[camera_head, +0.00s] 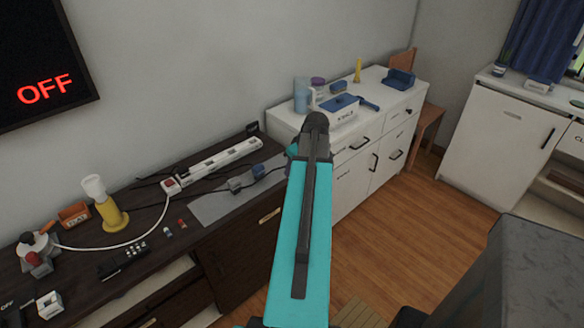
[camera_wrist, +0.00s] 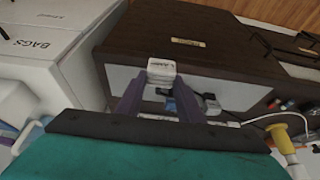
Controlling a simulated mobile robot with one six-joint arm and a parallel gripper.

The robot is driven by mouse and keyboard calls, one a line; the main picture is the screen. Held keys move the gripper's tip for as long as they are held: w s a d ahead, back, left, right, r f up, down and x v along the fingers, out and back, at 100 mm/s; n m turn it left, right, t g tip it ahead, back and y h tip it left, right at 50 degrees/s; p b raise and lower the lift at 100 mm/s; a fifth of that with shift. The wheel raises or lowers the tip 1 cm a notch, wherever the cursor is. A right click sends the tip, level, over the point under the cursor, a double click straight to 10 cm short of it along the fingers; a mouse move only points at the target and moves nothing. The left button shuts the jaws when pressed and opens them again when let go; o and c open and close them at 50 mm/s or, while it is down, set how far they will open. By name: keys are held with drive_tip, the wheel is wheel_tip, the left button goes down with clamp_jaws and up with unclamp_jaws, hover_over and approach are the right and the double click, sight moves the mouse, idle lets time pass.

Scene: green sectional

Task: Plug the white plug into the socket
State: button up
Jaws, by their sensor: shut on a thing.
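A white plug (camera_wrist: 161,67) with a dark printed label is between the purple fingertips of my gripper (camera_wrist: 160,82) in the wrist view, and the fingers are shut on it. In the head view my arm hides the plug and most of the gripper, which is near the right end of the dark desk. The white power strip (camera_head: 217,164) with its row of sockets lies along the back of the desk. Its red switch (camera_head: 171,184) is at the left end. In the wrist view the strip is partly hidden behind my gripper.
A grey mat (camera_head: 208,208) holds a grey plug (camera_head: 235,184) and a blue plug (camera_head: 258,171) with dark cables. A yellow-based lamp (camera_head: 113,217) stands to the left, near a white cable. A white cabinet (camera_head: 350,160) stands right of the desk. The wall screen (camera_head: 45,75) reads OFF.

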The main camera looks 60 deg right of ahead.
drive_tip(key=shift+w, duration=0.1)
idle(0.5)
drive_tip(key=shift+w+a+r, duration=0.1)
drive_tip(key=shift+w+a, duration=0.05)
drive_tip(key=shift+w, duration=0.05)
drive_tip(key=w+a+r+n, duration=0.1)
drive_tip(key=w+a+r, duration=0.4)
drive_tip(key=w+a, duration=0.8)
drive_tip(key=w+a+r+n, duration=0.1)
drive_tip(key=w+a+r, duration=0.3)
drive_tip(key=w+a, duration=0.85)
drive_tip(key=w+a+r, duration=0.2)
drive_tip(key=a+r, duration=0.1)
drive_tip(key=a, duration=0.8)
drive_tip(key=w+a+r+n+y, duration=0.1)
drive_tip(key=w+a+r, duration=0.1)
drive_tip(key=a, duration=0.9)
drive_tip(key=w+a+r, duration=0.3)
drive_tip(key=a+r, duration=0.1)
drive_tip(key=a, duration=0.7)
drive_tip(key=shift+a+n, duration=0.3)
drive_tip(key=shift+s, duration=0.1)
